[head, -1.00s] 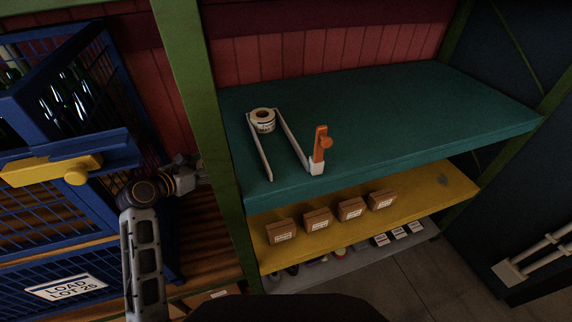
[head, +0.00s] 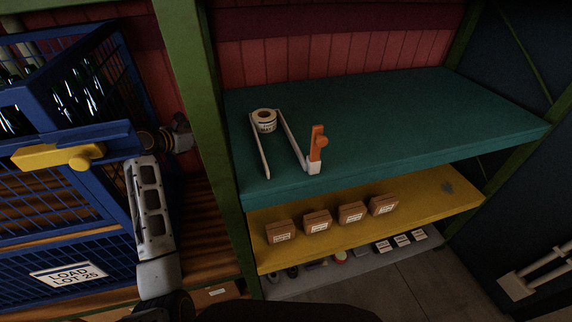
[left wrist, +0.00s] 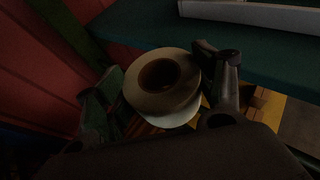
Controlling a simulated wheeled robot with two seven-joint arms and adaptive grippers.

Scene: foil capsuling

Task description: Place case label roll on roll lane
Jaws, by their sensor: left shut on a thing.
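My left gripper (left wrist: 162,84) is shut on a case label roll (left wrist: 183,88), a pale roll with a dark core hole, seen between its two fingers in the left wrist view. Another white label roll (head: 264,121) sits at the lane's back end. My right gripper is not in view.
The green post (head: 200,110) stands between my left arm and the teal shelf (head: 410,115), which is bare right of the lane. Several brown boxes (head: 351,212) stand on the yellow shelf below. A blue cage (head: 60,215) with bottles is at left.

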